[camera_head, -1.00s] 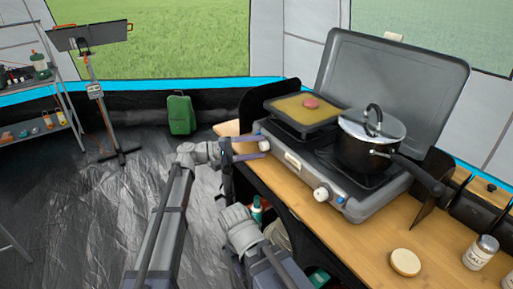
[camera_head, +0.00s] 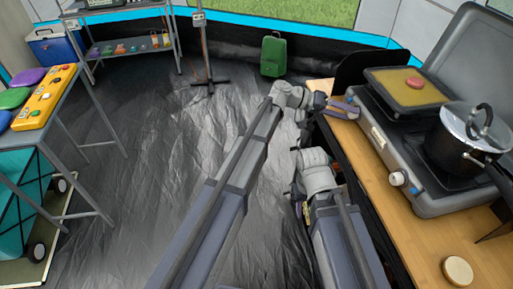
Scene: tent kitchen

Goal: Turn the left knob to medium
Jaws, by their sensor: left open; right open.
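The grey camping stove (camera_head: 432,200) stands on the wooden counter at the right. Its right knob (camera_head: 398,179) is white and shows clearly on the front. My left gripper (camera_head: 345,107) is open, with its two fingers at the front left corner of the stove, where the left knob sits. The fingers cover the left knob, so I cannot see its setting or whether they touch it. My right gripper (camera_head: 298,190) is low beside the counter's front, mostly hidden by its own arm, clear of the stove.
A griddle (camera_head: 392,78) with a pinkish patty and a lidded pot (camera_head: 456,145) stand on the stove. A round tan disc (camera_head: 457,270) lies on the counter (camera_head: 420,235). A green case (camera_head: 273,55) and open floor lie left of the counter.

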